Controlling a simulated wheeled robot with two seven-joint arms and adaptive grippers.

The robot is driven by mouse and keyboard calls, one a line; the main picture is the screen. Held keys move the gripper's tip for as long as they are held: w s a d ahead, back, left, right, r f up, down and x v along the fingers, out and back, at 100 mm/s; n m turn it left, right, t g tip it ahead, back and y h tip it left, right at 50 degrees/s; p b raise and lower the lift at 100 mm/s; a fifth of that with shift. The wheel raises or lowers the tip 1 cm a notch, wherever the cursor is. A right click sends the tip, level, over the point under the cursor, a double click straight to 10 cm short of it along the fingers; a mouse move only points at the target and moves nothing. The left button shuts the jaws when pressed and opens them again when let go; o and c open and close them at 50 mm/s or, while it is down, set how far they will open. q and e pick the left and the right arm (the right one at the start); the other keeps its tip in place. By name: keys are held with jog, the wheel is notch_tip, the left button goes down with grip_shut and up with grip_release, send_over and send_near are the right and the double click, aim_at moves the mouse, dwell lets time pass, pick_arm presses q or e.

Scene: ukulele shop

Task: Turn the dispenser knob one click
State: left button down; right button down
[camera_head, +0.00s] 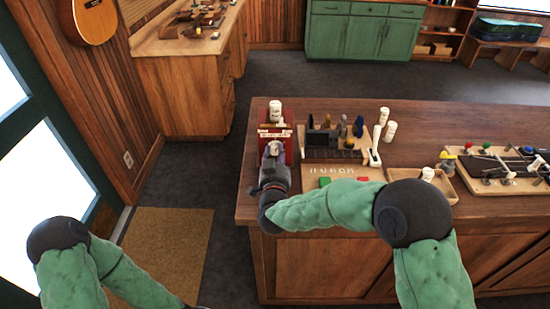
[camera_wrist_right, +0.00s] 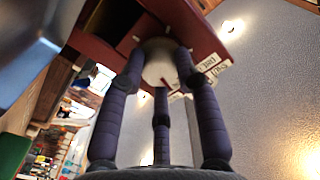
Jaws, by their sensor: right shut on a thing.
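The red dispenser (camera_head: 286,133) stands at the left end of the wooden counter, with a pale bottle (camera_head: 275,110) on or just behind its top. My right gripper (camera_head: 272,152) is at its front, and the arm hides part of it. In the right wrist view, the dark fingers of my right gripper (camera_wrist_right: 161,75) are closed around the round cream knob (camera_wrist_right: 158,60) on the dispenser's red face (camera_wrist_right: 205,35). A label with lettering shows beside the knob. My left arm is at the lower left, away from the counter; its gripper is outside the picture.
The counter's back strip is mostly clear.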

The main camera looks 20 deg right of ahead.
jog(key=m+b, duration=0.3)
jog(key=m, duration=0.1)
jog(key=m+b, duration=0.2)
jog(key=shift+w+d+r+b, duration=0.1)
jog(key=shift+d+r+b, duration=0.2)
jog(key=shift+r, duration=0.1)
jog(key=shift+r+m+b, duration=0.15)
jog(key=shift+m+b, duration=1.1)
jog(key=shift+m, duration=0.45)
jog(key=c, duration=0.9)
grip_release()
jog(key=shift+d, duration=0.1)
jog(key=shift+f, duration=0.3)
jog(key=shift+f, duration=0.1)
